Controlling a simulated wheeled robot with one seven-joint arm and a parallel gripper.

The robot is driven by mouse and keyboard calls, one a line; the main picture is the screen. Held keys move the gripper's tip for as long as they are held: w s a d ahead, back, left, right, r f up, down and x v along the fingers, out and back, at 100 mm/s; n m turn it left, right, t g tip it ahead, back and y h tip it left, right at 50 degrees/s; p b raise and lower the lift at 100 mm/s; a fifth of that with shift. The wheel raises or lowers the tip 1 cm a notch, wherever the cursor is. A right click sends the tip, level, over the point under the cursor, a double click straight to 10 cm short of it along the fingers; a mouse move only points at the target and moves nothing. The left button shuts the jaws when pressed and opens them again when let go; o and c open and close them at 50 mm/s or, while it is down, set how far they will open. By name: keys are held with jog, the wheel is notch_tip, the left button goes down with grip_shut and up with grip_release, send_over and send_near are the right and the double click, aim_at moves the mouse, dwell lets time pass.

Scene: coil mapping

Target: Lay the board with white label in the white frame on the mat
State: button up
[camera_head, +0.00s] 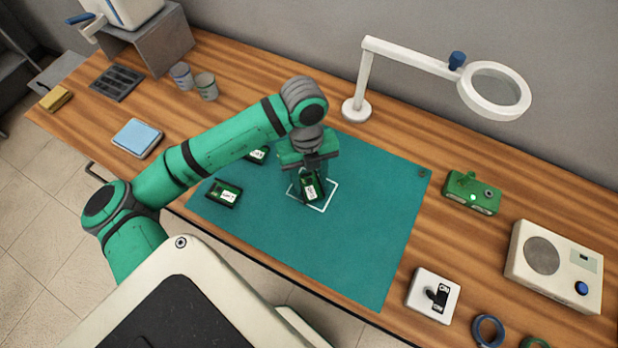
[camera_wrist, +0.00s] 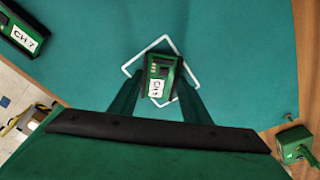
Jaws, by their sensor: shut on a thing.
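A green and black board with a white label (camera_head: 310,187) is held by my gripper (camera_head: 312,172) over the white frame (camera_head: 329,199) on the teal mat (camera_head: 350,240). In the wrist view, my gripper (camera_wrist: 158,92) is shut on the board (camera_wrist: 161,70), with a finger at each side. The white frame (camera_wrist: 189,71) shows around the board as a diamond, and the board is turned at an angle to its sides. I cannot tell whether the board touches the mat. The label's lettering seems to start with CH.
Two similar labelled boards lie on the mat, one at left (camera_head: 223,193) and one partly behind the gripper (camera_head: 258,155). A magnifier lamp (camera_head: 356,108) stands behind the mat. A green device (camera_head: 471,193) sits to the right. The mat's front right is clear.

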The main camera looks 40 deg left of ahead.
aim_at(310, 178)
jog(key=shift+w+d+f, duration=0.1)
jog(key=shift+d+f, duration=0.05)
jog(key=shift+d, duration=0.05)
jog(key=o, duration=1)
jog(key=shift+o, duration=0.2)
notch_tip(310, 178, up, 12)
jog(key=w+a, duration=0.1)
jog(key=shift+a, duration=0.25)
